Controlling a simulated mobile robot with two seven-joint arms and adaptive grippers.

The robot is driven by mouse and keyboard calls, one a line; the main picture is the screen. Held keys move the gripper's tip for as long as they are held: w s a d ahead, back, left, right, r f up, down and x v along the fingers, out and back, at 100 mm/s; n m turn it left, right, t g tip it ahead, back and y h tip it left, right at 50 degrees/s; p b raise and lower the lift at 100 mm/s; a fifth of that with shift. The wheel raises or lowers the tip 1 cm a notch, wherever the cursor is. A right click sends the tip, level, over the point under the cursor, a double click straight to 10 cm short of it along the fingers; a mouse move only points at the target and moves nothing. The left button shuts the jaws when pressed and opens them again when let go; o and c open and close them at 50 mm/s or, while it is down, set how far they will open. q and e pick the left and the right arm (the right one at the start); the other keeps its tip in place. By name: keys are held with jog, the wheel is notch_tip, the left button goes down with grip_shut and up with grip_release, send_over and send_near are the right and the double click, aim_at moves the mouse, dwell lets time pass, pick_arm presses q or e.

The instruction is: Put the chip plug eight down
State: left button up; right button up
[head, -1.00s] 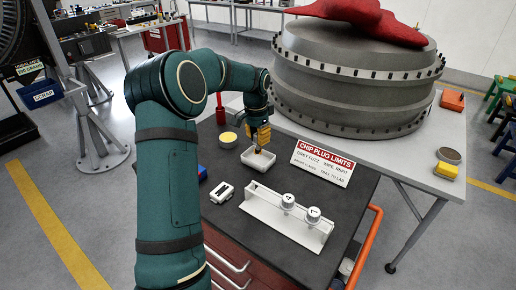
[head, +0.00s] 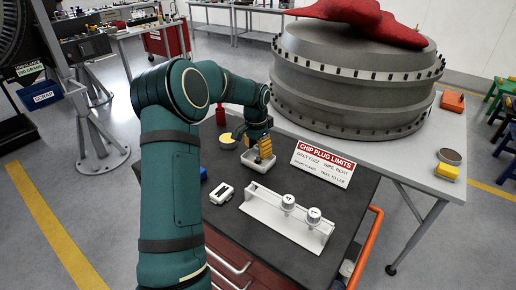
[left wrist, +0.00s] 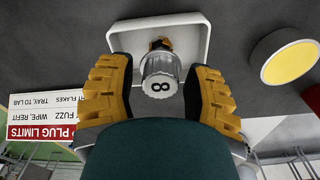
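The chip plug eight (left wrist: 161,75) shows in the left wrist view, with a silver cap marked 8 and a brass-and-dark tip. It is at the white tray (left wrist: 192,28), tip toward the tray floor; I cannot tell if it stands free or leans. My left gripper (left wrist: 160,92) has its yellow fingers apart on either side of the plug, with a visible gap on each side. In the head view my left gripper (head: 264,150) is low over the white tray (head: 249,165), and its fingers hide the plug. My right gripper is not in view.
A white rack (head: 273,219) holds two numbered plugs. The CHIP PLUG LIMITS sign (head: 322,162) stands right of the tray. A yellow-topped round tub (head: 226,139), a white device (head: 222,194) and a blue block (head: 203,173) are nearby. The large grey casing (head: 357,80) is behind.

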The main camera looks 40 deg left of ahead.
aim_at(256, 148)
pick_arm(q)
notch_tip(256, 148, up, 12)
jog(key=p, duration=0.1)
jog(key=shift+s+r, duration=0.15)
jog(key=shift+s, duration=0.2)
jog(key=shift+a, duration=0.1)
dwell(0.6)
